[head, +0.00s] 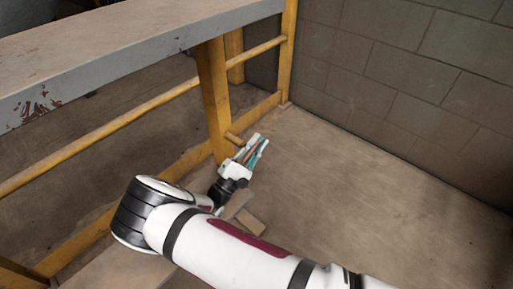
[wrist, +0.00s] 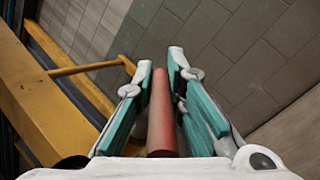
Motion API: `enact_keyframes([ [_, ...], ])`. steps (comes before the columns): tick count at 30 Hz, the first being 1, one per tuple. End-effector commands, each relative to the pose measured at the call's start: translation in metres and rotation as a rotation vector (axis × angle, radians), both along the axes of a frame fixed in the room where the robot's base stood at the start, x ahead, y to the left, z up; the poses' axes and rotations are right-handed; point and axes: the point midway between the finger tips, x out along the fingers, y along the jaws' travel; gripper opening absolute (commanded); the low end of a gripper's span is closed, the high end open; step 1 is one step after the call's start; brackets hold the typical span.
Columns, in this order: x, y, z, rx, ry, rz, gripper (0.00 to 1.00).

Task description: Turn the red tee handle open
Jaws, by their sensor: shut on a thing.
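The red tee handle (wrist: 161,110) shows in the wrist view as a round red bar lying lengthwise between the two teal-lined fingers of my gripper (wrist: 162,65). Its far end reaches about as far as the fingertips, and its near end is hidden behind the gripper's white body. In the head view my gripper (head: 257,146) is beside the lower part of a yellow post, with a reddish-brown strip of the handle (head: 250,154) between its fingers. My gripper is shut on the handle. The handle's stem and mount are hidden.
The yellow post (head: 213,95) stands close to the left of my gripper, with a short tan peg (head: 234,138) sticking out. A grey-edged bench top (head: 130,50) overhangs at the upper left. A wooden block (head: 250,221) lies near my wrist. Floor is clear rightward to the block wall (head: 410,75).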

Motion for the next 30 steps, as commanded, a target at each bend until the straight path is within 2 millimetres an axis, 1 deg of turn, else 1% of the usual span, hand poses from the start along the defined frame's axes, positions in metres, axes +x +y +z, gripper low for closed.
enact_keyframes([
  [1,-0.0013,-0.0002,-0.0055,-0.006,0.001,0.0,0.0],
  [16,-0.0017,-0.0003,-0.0049,-0.018,-0.012,0.0,0.0],
  [17,-0.0017,-0.0003,-0.0049,-0.018,-0.012,0.0,0.16],
  [18,-0.0017,-0.0002,-0.0048,-0.019,-0.013,0.0,0.25],
  [19,-0.0017,0.0,-0.0046,-0.019,-0.013,0.0,0.32],
  [30,-0.0023,0.0016,-0.0028,-0.019,-0.02,0.001,0.33],
])
